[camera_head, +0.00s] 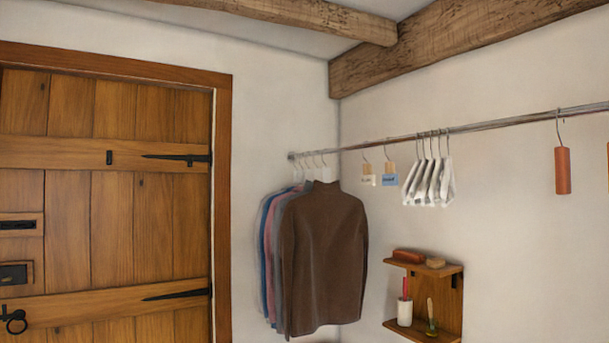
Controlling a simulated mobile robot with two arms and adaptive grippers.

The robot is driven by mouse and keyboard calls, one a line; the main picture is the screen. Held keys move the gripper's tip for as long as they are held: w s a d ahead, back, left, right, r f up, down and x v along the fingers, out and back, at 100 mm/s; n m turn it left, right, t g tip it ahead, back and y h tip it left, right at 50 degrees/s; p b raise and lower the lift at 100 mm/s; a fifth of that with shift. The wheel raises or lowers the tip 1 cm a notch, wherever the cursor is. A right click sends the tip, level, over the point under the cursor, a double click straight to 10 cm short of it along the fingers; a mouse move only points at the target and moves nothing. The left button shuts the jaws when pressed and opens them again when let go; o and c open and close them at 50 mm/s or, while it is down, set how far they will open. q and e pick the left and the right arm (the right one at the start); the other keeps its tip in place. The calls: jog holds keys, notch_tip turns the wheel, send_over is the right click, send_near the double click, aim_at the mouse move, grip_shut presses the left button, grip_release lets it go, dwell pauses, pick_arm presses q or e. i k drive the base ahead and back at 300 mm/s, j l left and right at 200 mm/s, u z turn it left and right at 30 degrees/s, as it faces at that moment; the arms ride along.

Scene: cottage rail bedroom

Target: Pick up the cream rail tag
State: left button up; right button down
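The cream rail tag (367,180) hangs from the metal rail (470,130) by a thin hook, with a wooden upper part and a pale lower part bearing small marks that are too small to read. It hangs to the right of the brown turtleneck (325,255) and just left of a similar blue tag (390,180). Neither of my grippers shows in the head view.
Several garments hang at the rail's left end. Several white hangers (428,183) and an orange-red block (562,170) hang right of the tags. A wooden wall shelf (450,300) below holds a white cup (404,312) and small items. A plank door (120,220) stands left.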

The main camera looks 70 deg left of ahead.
aim_at(367, 178)
jog(key=u, duration=0.5)
jog(key=j+u, duration=0.1)
jog(key=u, duration=0.85)
jog(key=j+u, duration=0.1)
jog(key=u, duration=0.4)
jog(key=i, duration=0.25)
